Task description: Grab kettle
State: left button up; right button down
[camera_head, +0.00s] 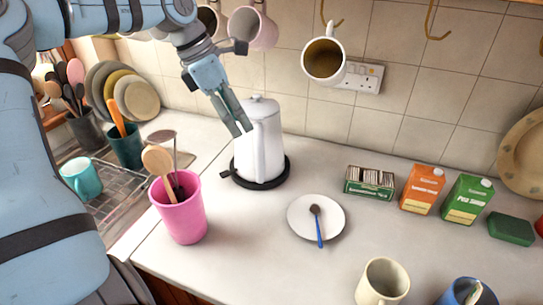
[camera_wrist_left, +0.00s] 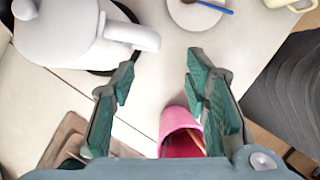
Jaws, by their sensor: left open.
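The white kettle (camera_head: 258,150) stands upright on a black round base (camera_head: 283,173) on the counter. My left gripper (camera_head: 240,131) is just left of the kettle's upper body in the head view, pointing down. In the left wrist view the gripper (camera_wrist_left: 158,85) is open, with nothing between its fingers. There the kettle (camera_wrist_left: 60,30) lies at the upper left, its handle or spout (camera_wrist_left: 133,36) reaching toward the left finger; I cannot tell whether they touch. My right gripper is not in view.
A pink cup (camera_head: 183,212) with utensils stands in front of the gripper. A white plate (camera_head: 316,217) with a spoon lies to the right. Mugs, including one white mug (camera_head: 325,60), hang above. Boxes (camera_head: 422,188) stand at right. The counter between kettle and plate is clear.

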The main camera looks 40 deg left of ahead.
aim_at(260, 160)
pick_arm(q)
jog(key=x, duration=0.9)
jog(key=a+x, duration=0.1)
jog(key=x, duration=0.4)
jog(key=shift+s+d+f+b, duration=0.1)
jog(key=shift+f+b, duration=0.05)
jog(key=shift+b, duration=0.2)
grip_shut()
